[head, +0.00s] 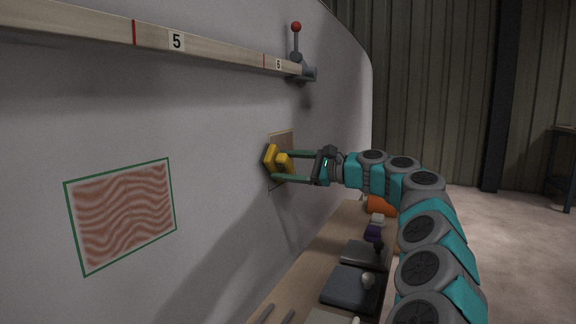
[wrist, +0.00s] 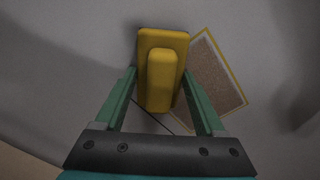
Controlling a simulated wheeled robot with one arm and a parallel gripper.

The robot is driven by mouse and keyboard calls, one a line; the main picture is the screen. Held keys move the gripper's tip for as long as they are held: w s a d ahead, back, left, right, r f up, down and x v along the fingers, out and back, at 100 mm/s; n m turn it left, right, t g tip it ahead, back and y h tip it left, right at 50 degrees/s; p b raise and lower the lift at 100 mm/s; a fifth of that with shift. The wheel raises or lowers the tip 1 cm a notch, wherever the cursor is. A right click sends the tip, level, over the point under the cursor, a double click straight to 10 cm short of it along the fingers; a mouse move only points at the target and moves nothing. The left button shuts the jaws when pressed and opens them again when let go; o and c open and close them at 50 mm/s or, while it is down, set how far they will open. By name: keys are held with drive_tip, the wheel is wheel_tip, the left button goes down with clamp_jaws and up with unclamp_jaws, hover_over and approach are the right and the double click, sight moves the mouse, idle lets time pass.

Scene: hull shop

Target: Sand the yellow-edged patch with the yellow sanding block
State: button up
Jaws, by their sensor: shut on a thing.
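The yellow sanding block (head: 271,158) is held in my gripper (head: 283,164) by its raised handle, with its flat base toward the wall. In the wrist view the block (wrist: 163,38) sits between the green fingers of my gripper (wrist: 160,90). The yellow-edged patch (wrist: 222,75) is brown and speckled, lies on the grey hull wall, and shows to the right of the block. The block covers part of its left side. In the head view the patch (head: 283,138) is mostly hidden behind the block and fingers. I cannot tell whether the block touches the wall.
A green-edged patch (head: 124,212) with wavy reddish lines is on the wall at left. A wooden batten (head: 220,51) numbered 5 and 6 runs above, with a red-knobbed clamp (head: 298,62). Below, a bench (head: 290,275) holds dark pads (head: 350,289) and other small items.

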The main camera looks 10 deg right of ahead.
drive_tip(key=shift+w+a, duration=0.15)
drive_tip(key=shift+a, duration=0.05)
drive_tip(key=shift+w+r+p, duration=0.1)
drive_tip(key=shift+p, duration=0.3)
drive_tip(key=shift+w+d+p, duration=0.3)
drive_tip(key=shift+w+p, duration=0.2)
drive_tip(key=shift+p, duration=0.55)
drive_tip(key=shift+w+d+p, duration=0.35)
drive_tip(key=shift+w+p, duration=0.15)
drive_tip(key=shift+p, duration=0.45)
drive_tip(key=shift+w+d, duration=0.1)
drive_tip(key=shift+w, duration=0.05)
drive_tip(key=shift+w+d+p, duration=0.8)
drive_tip(key=shift+w+p, duration=0.35)
drive_tip(key=shift+p, duration=1.6)
